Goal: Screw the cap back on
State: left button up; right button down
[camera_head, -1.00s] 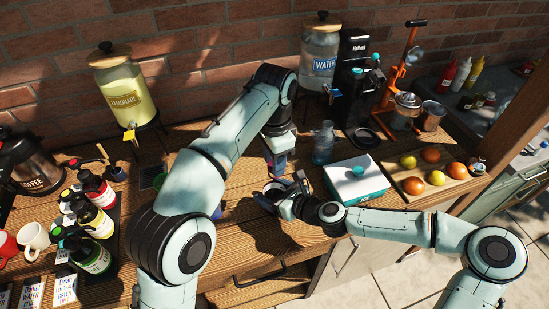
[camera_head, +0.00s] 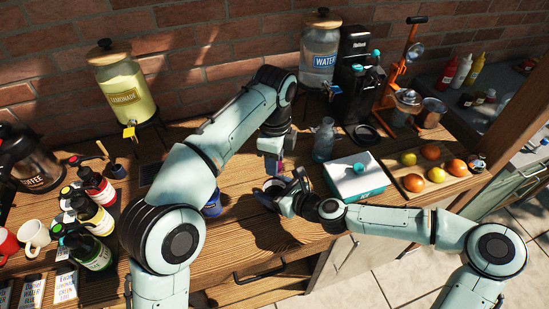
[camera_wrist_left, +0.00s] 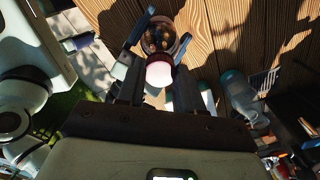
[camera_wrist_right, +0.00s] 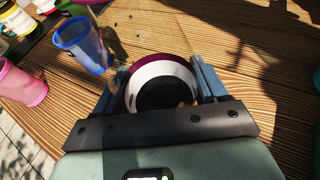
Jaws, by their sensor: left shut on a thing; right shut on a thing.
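A round jar with brown contents (camera_wrist_left: 160,40) stands on the wooden table. My right gripper (camera_head: 277,190) is shut around it, with a finger on each side. In the right wrist view it shows as a white ring with a purple edge (camera_wrist_right: 163,68) and a dark middle. My left gripper (camera_head: 274,168) points down from above and is shut on a pale, pinkish cap (camera_wrist_left: 160,74). In the left wrist view the cap overlaps the near edge of the jar. I cannot tell whether cap and jar touch.
A blue cup (camera_wrist_right: 82,45) and a pink cup (camera_wrist_right: 20,82) stand left of the jar. A fruit board (camera_head: 440,185) lies further right. Bare table lies in front.

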pick_arm(q)
jog(key=m, duration=0.9)
jog(key=shift+m, duration=0.4)
jog(key=m, duration=0.4)
jog(key=shift+m, duration=0.4)
jog(key=m, duration=0.6)
jog(key=shift+d, duration=0.1)
jog(key=o, duration=1)
